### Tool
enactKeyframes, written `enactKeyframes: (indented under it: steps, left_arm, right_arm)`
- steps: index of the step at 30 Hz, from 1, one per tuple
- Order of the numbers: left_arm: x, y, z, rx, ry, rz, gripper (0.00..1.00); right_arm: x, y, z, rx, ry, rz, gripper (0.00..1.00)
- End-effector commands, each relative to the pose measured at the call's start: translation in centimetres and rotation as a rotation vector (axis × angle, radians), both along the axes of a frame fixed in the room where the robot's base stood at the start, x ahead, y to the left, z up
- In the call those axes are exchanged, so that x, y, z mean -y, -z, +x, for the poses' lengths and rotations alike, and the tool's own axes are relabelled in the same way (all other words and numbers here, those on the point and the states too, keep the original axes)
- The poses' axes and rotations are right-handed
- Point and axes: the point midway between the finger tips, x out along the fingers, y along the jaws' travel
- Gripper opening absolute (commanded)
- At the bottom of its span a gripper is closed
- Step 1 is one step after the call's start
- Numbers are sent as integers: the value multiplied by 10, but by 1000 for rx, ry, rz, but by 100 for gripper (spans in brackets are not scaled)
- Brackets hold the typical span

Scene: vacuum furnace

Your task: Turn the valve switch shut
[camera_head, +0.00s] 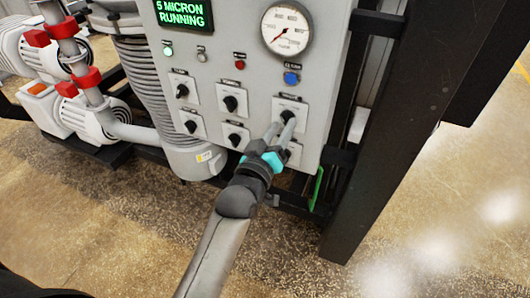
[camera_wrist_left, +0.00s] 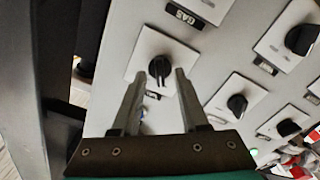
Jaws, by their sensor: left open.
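A row of black rotary switches on white plates sits on the grey control panel. The upper right switch (camera_wrist_left: 160,72) shows in the wrist view with its handle roughly upright in the picture. Its label is too small to read, so I cannot tell its name. In the head view its plate (camera_head: 299,103) is partly covered by my fingers. My left gripper (camera_head: 281,122) is open, and its two fingers point at this switch, one to each side of it. I cannot tell whether they touch it. My right gripper is in neither view.
The panel (camera_head: 222,65) also holds other switches (camera_head: 230,103), a gauge (camera_head: 287,29), a blue button (camera_head: 291,78) and a green display (camera_head: 181,13). A dark post (camera_head: 395,130) stands right of it. Pumps (camera_head: 95,112) and pipes stand left.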

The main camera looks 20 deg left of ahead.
Motion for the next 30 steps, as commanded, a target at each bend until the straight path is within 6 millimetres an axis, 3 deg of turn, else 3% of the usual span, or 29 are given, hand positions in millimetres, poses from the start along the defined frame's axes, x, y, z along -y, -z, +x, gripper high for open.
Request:
enactKeyframes:
  steps: [21, 30]
  left_arm:
    - [-3, 2, -111, -4, 1, 1, 44]
    - [-4, 1, -138, -2, 1, 0, 44]
  right_arm:
    - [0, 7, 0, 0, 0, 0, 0]
    - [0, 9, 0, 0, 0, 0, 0]
